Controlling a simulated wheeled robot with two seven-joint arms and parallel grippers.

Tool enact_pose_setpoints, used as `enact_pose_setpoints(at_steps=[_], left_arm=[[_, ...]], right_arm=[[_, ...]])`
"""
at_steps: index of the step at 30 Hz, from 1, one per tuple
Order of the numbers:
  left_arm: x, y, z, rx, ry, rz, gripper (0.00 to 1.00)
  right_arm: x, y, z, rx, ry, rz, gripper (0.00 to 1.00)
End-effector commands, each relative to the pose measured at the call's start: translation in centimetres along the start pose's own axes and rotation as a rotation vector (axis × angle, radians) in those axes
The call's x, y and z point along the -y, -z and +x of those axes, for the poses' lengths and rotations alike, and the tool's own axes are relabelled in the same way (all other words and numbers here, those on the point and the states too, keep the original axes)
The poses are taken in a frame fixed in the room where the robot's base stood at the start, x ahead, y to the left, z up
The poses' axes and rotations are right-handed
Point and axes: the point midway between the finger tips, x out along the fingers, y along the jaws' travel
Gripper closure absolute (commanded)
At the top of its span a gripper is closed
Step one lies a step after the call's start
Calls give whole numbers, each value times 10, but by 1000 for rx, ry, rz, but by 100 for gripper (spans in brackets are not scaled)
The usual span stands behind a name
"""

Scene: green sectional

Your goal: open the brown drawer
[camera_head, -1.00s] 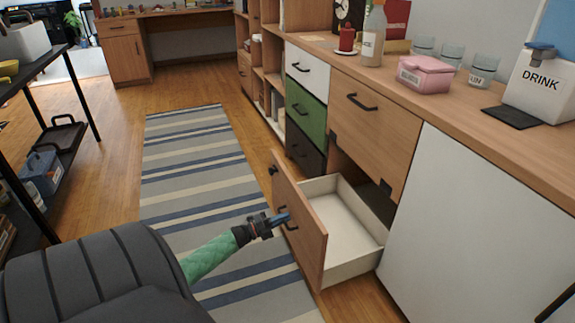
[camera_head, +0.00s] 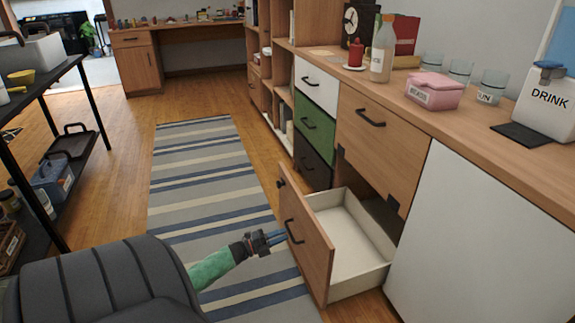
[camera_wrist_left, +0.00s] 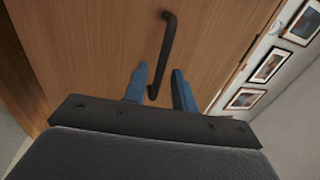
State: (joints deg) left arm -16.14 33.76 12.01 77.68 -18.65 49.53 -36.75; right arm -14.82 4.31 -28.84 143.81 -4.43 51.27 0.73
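The brown lower drawer (camera_head: 307,240) stands pulled well out of the cabinet, showing its empty white inside (camera_head: 350,238). Its black bar handle (camera_head: 292,231) is on the front; it also shows in the left wrist view (camera_wrist_left: 166,50). My left gripper (camera_head: 279,237) is just in front of the drawer front, by the handle. In the left wrist view its two blue fingers (camera_wrist_left: 160,88) are apart, with the handle's lower end between or just beyond them; I cannot tell if they touch it. My right gripper is not in view.
Above is a shut brown drawer front (camera_head: 380,140), with white, green and dark drawers to its left. The countertop (camera_head: 470,125) holds a pink box, glasses and a drink dispenser. A striped rug (camera_head: 200,190) covers the floor; a black shelf rack (camera_head: 85,110) stands left.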

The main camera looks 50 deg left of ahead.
Motion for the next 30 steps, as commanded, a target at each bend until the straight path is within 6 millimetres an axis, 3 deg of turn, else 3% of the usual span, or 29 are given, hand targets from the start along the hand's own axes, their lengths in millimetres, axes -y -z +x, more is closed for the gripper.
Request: enact_pose_setpoints(at_steps=[9, 30], left_arm=[[0, 0, -37, 1, -1, 0, 73], [0, 0, -40, 0, 0, 0, 73]], right_arm=[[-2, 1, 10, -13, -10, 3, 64], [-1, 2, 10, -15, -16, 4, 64]])
